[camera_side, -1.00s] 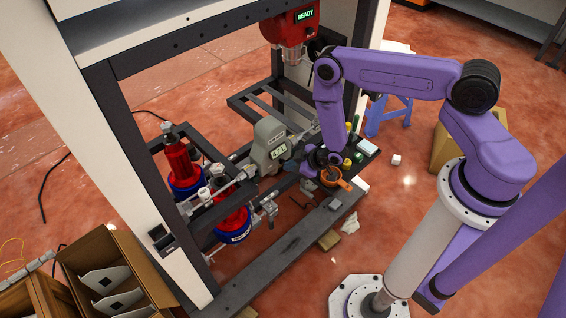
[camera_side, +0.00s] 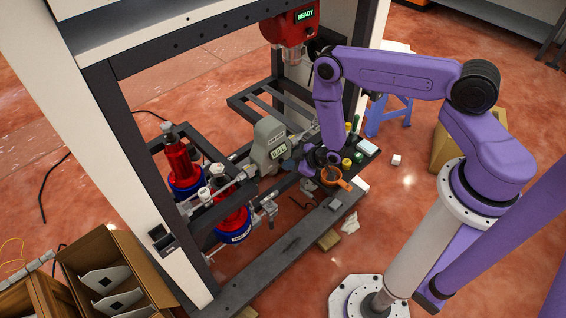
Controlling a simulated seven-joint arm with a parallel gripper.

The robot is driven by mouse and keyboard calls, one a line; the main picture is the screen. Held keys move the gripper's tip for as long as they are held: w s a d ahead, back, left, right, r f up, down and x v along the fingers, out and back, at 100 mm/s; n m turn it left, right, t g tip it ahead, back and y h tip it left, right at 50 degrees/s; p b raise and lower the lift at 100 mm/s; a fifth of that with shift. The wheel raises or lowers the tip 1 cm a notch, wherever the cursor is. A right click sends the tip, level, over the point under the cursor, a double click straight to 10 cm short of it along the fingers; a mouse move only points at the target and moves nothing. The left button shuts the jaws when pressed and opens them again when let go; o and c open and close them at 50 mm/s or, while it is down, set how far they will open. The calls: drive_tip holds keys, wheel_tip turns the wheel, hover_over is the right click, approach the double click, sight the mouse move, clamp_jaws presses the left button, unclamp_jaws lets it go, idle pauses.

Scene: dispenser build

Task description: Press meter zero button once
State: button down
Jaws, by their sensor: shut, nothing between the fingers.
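The meter (camera_side: 267,142) is a grey housing with a small lit display (camera_side: 279,151), mounted in the pipe line at the middle of the frame. The digits are small; they seem to read 0.0 or similar. My gripper (camera_side: 301,166) is at the end of the purple arm, just right of the meter's lower right side. The fingers are dark and small in this view, and appear closed with nothing held. I cannot make out the zero button, nor tell whether the fingertips touch the meter.
An orange-handled round tool (camera_side: 334,178) lies close below my gripper. Small yellow, green and white items sit on the dark shelf (camera_side: 372,163) to the right. Red and blue cylinders (camera_side: 232,222) stand left. A red unit (camera_side: 291,24) reading READY hangs above.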

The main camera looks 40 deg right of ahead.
drive_tip(key=shift+s, duration=0.8)
drive_tip(key=shift+s, duration=2.5)
drive_tip(key=w+a+r+n+g, duration=0.1)
drive_tip(key=w+a+r+g, duration=0.2)
drive_tip(key=a+r, duration=0.7)
drive_tip(key=s+a+r+n+g, duration=0.1)
drive_tip(key=s+r, duration=0.2)
drive_tip(key=r, duration=0.3)
drive_tip(key=s+a+r+g, duration=0.1)
drive_tip(key=s+a+r, duration=0.15)
drive_tip(key=r, duration=0.45)
drive_tip(key=s+d+r+n+g+h, duration=0.1)
drive_tip(key=s+d+r+g, duration=0.1)
drive_tip(key=s+d+r, duration=0.3)
drive_tip(key=s+d+r+n+g+h, duration=0.1)
drive_tip(key=s+d+r, duration=0.5)
drive_tip(key=s+r, duration=0.6)
drive_tip(key=s+n, duration=0.1)
drive_tip(key=s, duration=0.4)
drive_tip(key=shift+s+d+r+g+h, duration=0.25)
drive_tip(key=shift+s+r+g+h, duration=0.05)
drive_tip(key=shift+r+g, duration=0.1)
